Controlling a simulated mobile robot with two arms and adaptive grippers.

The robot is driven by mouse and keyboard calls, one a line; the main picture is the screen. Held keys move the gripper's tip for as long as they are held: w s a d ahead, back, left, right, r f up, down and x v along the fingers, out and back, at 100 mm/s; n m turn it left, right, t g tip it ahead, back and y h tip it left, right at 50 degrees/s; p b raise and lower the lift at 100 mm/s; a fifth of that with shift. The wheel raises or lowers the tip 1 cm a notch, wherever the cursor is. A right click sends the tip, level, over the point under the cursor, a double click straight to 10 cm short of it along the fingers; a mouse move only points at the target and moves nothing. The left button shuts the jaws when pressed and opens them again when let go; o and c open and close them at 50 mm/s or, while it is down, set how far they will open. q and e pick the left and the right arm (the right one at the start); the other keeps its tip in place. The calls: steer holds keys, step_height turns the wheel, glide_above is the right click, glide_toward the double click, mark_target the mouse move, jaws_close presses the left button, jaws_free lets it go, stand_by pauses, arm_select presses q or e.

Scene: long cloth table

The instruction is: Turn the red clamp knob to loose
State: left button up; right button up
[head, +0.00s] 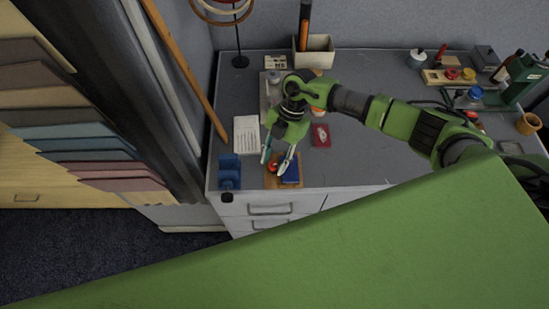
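A small red knob (272,168) shows low on a wooden board (272,184) at the front left of the grey table. A dark blue block (292,174) sits on the same board, right of the knob. My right gripper (274,166) reaches down over the board with its two fingers spread apart. The knob shows between the fingertips, partly hidden by them; whether they touch it is too small to tell. My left gripper is not in view.
A blue holder (229,171) stands left of the board at the table's (344,164) front left corner. A white paper (246,135) and a red box (320,135) lie behind. A pen box (314,52) stands at the back. The front right of the table is clear.

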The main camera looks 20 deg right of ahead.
jaws_close()
